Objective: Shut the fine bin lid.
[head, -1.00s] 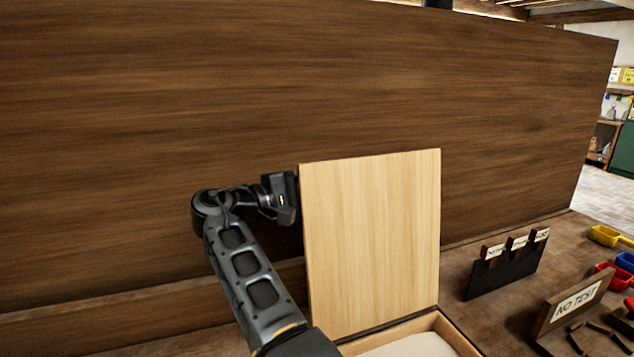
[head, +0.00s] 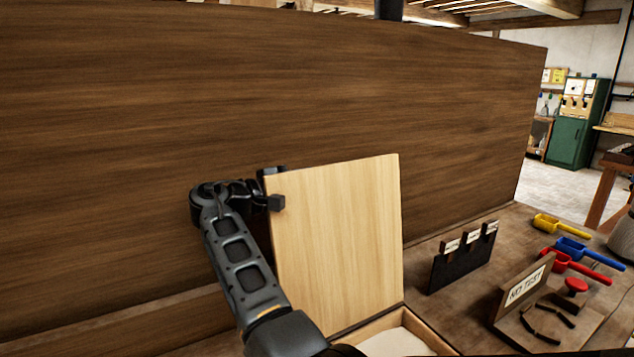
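The fine bin lid (head: 340,245) is a pale wooden panel standing upright, hinged open at the back of the bin. The bin (head: 430,338) is a wooden box with pale contents, cut off by the bottom edge. My gripper (head: 272,190) is at the lid's upper left edge. One dark finger shows in front of the lid face and another dark part shows behind the edge. I cannot tell how far apart the fingers are or whether they touch the lid.
A tall dark wooden panel (head: 200,110) stands behind the lid. To the right are a dark card rack (head: 463,262), a NO TEST sign (head: 524,288), a yellow scoop (head: 558,227), a blue scoop (head: 588,252) and a red scoop (head: 573,266) on the bench.

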